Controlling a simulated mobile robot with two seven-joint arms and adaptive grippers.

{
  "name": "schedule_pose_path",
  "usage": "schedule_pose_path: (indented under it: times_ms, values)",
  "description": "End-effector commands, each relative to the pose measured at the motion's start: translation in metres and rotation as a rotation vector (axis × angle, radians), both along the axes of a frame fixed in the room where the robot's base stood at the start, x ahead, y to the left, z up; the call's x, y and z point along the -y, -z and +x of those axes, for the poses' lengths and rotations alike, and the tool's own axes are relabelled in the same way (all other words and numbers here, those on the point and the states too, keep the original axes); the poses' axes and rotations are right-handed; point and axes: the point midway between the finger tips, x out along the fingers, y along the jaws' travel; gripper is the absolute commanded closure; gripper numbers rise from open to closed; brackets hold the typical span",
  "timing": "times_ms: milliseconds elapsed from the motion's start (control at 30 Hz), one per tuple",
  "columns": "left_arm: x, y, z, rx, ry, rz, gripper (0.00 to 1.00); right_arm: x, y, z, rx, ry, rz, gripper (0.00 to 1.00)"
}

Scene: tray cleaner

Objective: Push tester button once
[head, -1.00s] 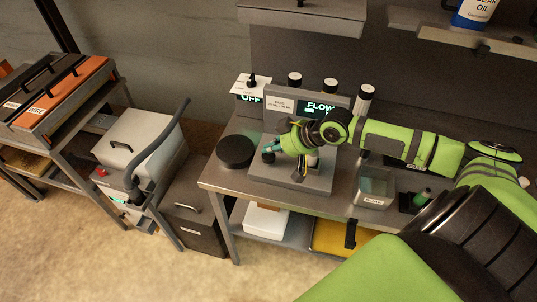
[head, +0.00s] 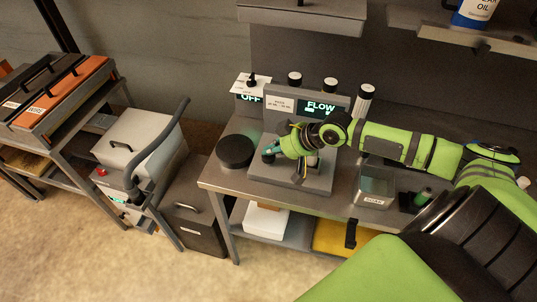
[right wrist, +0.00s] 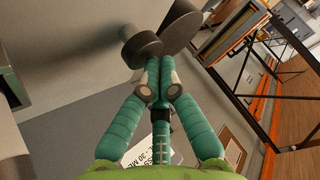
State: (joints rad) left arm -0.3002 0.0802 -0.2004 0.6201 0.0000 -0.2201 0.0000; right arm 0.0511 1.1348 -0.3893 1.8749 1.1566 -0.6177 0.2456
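The tester (head: 341,102) is a grey stand on the bench with a lit green display reading "FLOW". Its dark round button (head: 268,157) is at the left of its base. My right gripper (head: 270,151) is just above the button, with its teal fingers pointing down and left. In the right wrist view, the fingertips (right wrist: 158,63) are together with nothing visible between them. The button (right wrist: 143,47) shows right at the tips; I cannot tell whether they touch it. My left gripper is in neither view.
A black round disc (head: 235,151) lies on the bench left of the tester. A small labelled metal bin (head: 375,187) stands to the right. Behind is a panel reading "OFF" (head: 250,97) and several capped cylinders. A grey cart (head: 140,142) stands on the floor at left.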

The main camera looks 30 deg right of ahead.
Motion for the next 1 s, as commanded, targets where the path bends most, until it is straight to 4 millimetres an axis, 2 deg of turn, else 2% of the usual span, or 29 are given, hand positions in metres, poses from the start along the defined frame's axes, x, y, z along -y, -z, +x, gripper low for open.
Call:
schedule_pose_path:
  times_ms: [1000]
  values:
    - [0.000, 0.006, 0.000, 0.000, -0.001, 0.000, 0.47, 0.000, 0.013, -0.001, -0.004, 0.000, 0.000, 1.00]
